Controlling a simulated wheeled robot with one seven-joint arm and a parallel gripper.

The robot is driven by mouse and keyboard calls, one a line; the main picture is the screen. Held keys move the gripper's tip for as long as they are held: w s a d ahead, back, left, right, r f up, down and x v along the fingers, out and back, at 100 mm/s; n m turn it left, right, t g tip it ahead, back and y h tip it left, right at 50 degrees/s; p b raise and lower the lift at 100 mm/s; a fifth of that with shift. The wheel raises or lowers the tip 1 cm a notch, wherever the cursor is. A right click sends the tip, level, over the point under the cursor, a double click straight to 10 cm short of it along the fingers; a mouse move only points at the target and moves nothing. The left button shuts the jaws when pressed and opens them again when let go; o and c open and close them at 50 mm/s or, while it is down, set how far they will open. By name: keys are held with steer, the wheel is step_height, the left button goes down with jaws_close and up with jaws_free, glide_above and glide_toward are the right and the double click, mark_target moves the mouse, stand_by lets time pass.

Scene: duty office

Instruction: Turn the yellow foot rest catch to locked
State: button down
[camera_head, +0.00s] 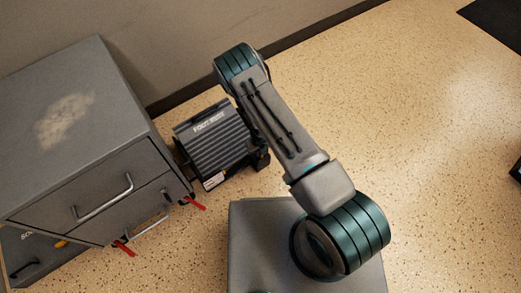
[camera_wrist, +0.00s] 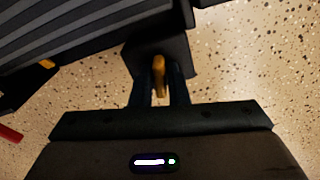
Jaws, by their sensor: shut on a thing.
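The foot rest (camera_head: 212,142), a dark grey ribbed pad marked FOOT REST, stands on the floor beside the grey cabinet. In the wrist view the foot rest's ribbed pad (camera_wrist: 70,25) fills the upper left. The yellow catch (camera_wrist: 159,75) is a small lever at the foot rest's dark side block (camera_wrist: 150,50). My gripper (camera_wrist: 160,90) is shut on the yellow catch, with a dark finger on each side of it. In the head view my arm hides the catch and my gripper. I cannot read any locked marking.
A grey drawer cabinet (camera_head: 120,120) stands close on the left, with metal handles and red tabs (camera_head: 195,203) at its lower edge. The wall is behind the foot rest. A dark mat (camera_head: 495,22) lies at the far right.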

steer(key=m+p, duration=0.1)
steer(key=m, duration=0.2)
steer(key=shift+r+m+p, duration=0.1)
steer(key=shift+m+p, duration=0.3)
steer(key=m, duration=0.3)
steer(key=shift+m+p, duration=0.3)
steer(key=shift+p, duration=0.05)
steer(key=m, duration=0.4)
steer(key=shift+m, duration=2)
steer(key=c, duration=1.4)
jaws_free()
